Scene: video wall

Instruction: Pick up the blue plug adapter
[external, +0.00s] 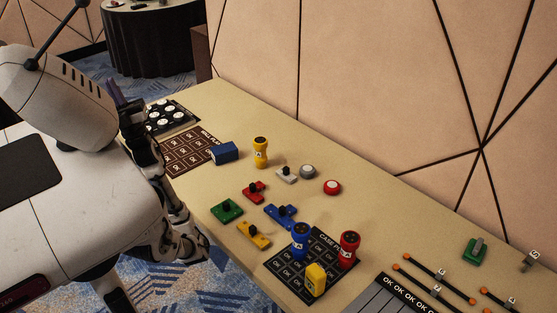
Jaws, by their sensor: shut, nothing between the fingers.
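Several blue things are on the beige table, and I cannot tell for sure which is the plug adapter. A blue cylinder with a dark top (301,242) stands upright on the black case board (287,290). A flat blue piece with a dark knob (284,217) lies just behind it. A blue box (225,153) sits farther back, near the brown board. My gripper (133,116) is dark, shut and empty, at the far left end of the table, well apart from all three. My arm partly hides it, and its fingertips are hard to make out.
A red cylinder (348,248) and a yellow block (316,279) stand on the case board. Red, green, yellow and white pieces lie nearby, with a red button (332,187). A yellow cylinder (260,152) stands beside the blue box. The wall borders the table's far side.

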